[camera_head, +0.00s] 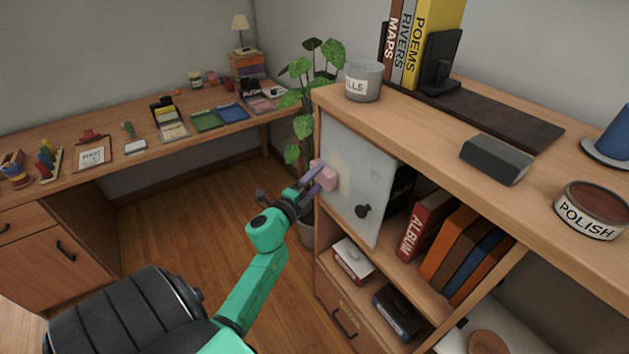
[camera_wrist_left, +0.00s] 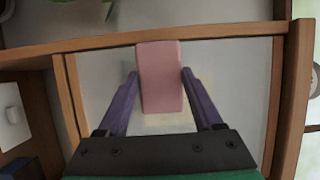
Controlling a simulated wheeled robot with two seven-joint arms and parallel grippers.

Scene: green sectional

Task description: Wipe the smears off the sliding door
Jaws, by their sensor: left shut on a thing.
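The sliding door (camera_head: 352,180) is a pale, frosted panel at the left end of the bookcase, with a dark round knob (camera_head: 363,211) low on it. My left gripper (camera_head: 316,180) is shut on a pink sponge block (camera_head: 326,175), held at the door's left side; I cannot tell for sure if it touches. In the left wrist view the purple fingers grip the sponge (camera_wrist_left: 160,80) in front of the door panel (camera_wrist_left: 235,75). Faint yellowish smears (camera_wrist_left: 168,121) show around and below the sponge, partly hidden by it. My right gripper is not in view.
The bookcase top (camera_head: 440,120) carries a grey pot (camera_head: 364,81), books, a dark block (camera_head: 497,159) and a polish tin (camera_head: 592,210). Books stand right of the door. A potted plant (camera_head: 310,75) is close behind my gripper. Open floor (camera_head: 180,230) lies left.

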